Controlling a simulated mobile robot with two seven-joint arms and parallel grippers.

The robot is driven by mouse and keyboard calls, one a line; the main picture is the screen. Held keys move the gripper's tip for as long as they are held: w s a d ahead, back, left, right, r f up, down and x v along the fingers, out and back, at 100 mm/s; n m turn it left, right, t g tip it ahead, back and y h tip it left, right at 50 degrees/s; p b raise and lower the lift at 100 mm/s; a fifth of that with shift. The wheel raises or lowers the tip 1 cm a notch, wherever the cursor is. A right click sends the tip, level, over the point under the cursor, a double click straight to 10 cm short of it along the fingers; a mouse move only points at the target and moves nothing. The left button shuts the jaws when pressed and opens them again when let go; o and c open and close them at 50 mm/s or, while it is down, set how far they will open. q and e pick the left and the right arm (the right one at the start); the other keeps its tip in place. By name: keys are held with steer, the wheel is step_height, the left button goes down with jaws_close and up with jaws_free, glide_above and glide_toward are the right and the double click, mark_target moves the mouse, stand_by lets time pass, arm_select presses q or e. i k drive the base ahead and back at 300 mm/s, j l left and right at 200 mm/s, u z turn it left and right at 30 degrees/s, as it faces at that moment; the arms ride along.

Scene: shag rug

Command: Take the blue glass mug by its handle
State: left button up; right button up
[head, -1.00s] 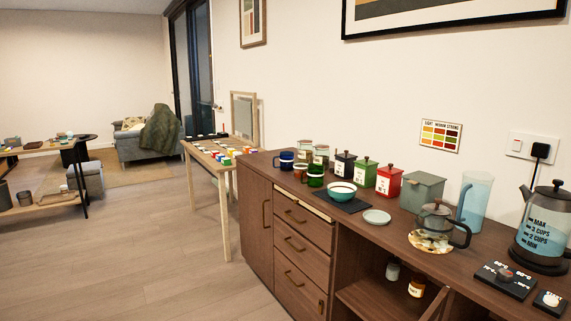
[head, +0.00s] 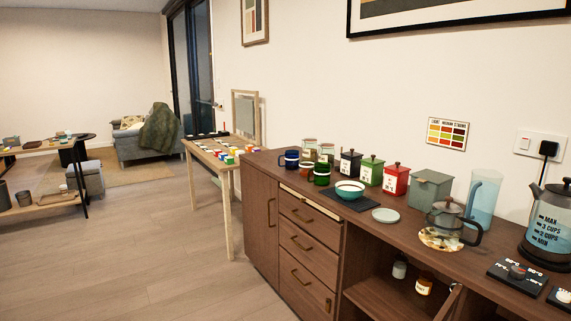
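The blue glass mug (head: 292,159) stands upright at the far left end of the brown sideboard's top in the head view. It looks small and dark blue, and its handle seems to be on its left side. A green mug (head: 321,175) stands nearer, to its right, with a small brownish mug (head: 306,168) between them. Neither of my grippers is in view.
The sideboard (head: 258,170) also carries a bowl on a dark mat (head: 334,196), several canisters, a saucer (head: 386,215), a teapot (head: 446,214), a jug (head: 483,200) and a kettle (head: 549,218). A wooden table (head: 205,151) stands beyond its far end. The floor (head: 130,245) at left is clear.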

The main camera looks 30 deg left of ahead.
mark_target(291, 155)
steer(key=j, duration=0.45)
steer(key=k+j, duration=0.15)
steer(key=j, duration=0.3)
steer(key=i+j, duration=0.1)
steer(key=j, duration=0.4)
steer(key=i+j+z, duration=0.1)
steer(key=j, duration=0.35)
steer(key=i+j+z, duration=0.1)
steer(key=i+j, duration=0.65)
steer(key=i, duration=0.15)
